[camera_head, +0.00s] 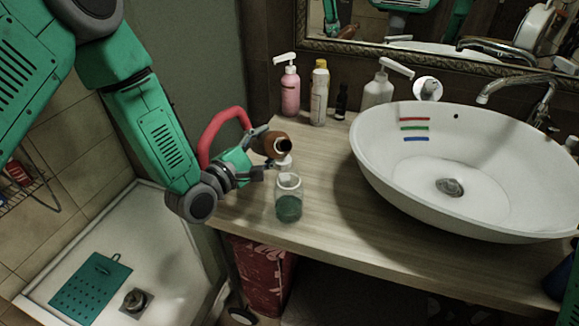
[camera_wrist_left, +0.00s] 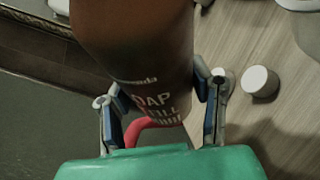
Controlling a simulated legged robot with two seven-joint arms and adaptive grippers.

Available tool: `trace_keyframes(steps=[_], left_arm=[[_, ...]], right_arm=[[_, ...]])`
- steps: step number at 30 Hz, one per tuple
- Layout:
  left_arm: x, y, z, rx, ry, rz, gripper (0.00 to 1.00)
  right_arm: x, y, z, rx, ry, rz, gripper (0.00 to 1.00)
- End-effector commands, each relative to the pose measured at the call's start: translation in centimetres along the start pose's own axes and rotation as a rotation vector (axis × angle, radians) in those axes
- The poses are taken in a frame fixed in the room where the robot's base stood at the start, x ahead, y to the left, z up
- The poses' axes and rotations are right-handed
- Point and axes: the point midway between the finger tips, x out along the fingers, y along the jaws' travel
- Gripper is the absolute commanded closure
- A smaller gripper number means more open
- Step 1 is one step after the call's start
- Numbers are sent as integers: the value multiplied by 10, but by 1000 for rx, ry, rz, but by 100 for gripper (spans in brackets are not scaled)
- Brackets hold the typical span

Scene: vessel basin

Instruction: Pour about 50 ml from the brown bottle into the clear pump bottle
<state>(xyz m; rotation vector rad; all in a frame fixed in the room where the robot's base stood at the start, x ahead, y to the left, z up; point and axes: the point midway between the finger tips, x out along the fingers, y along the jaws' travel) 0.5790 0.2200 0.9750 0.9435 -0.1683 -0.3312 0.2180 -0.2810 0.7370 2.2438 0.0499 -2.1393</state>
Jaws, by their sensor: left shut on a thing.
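The brown bottle (camera_head: 270,143) is in my left gripper (camera_head: 262,155), which is shut on its body. The bottle is strongly tilted, its open mouth facing right and toward the head camera. In the left wrist view, the brown bottle (camera_wrist_left: 140,45) with white lettering sits between my left fingers (camera_wrist_left: 160,112). The clear pump bottle (camera_head: 289,198) stands upright on the counter, just below and in front of the brown bottle's mouth in the picture, apart from it. It holds green liquid, and no pump shows on it. No stream is visible. My right gripper is out of view.
A small white cap (camera_wrist_left: 260,81) lies on the wooden counter (camera_head: 320,160). A pink pump bottle (camera_head: 290,92), a pale bottle (camera_head: 320,95), a small dark bottle (camera_head: 341,103) and a white pump bottle (camera_head: 377,92) stand behind. The white basin (camera_head: 470,150) is right. A red loop (camera_head: 212,135) is behind my gripper.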

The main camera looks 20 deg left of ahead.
Motion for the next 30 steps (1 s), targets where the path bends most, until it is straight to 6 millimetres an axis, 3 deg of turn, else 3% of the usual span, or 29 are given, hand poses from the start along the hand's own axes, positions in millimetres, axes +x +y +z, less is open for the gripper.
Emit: trace_keyframes(steps=[3, 13, 17, 30], left_arm=[[-5, 2, 10, -127, 38, -47, 90], [-9, -6, 16, -459, 134, -185, 90], [-9, -22, 5, -585, 171, -238, 90], [-11, -28, 10, -870, 252, -363, 90]], right_arm=[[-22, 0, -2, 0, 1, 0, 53], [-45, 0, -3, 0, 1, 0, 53], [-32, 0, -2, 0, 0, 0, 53], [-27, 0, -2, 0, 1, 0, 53]])
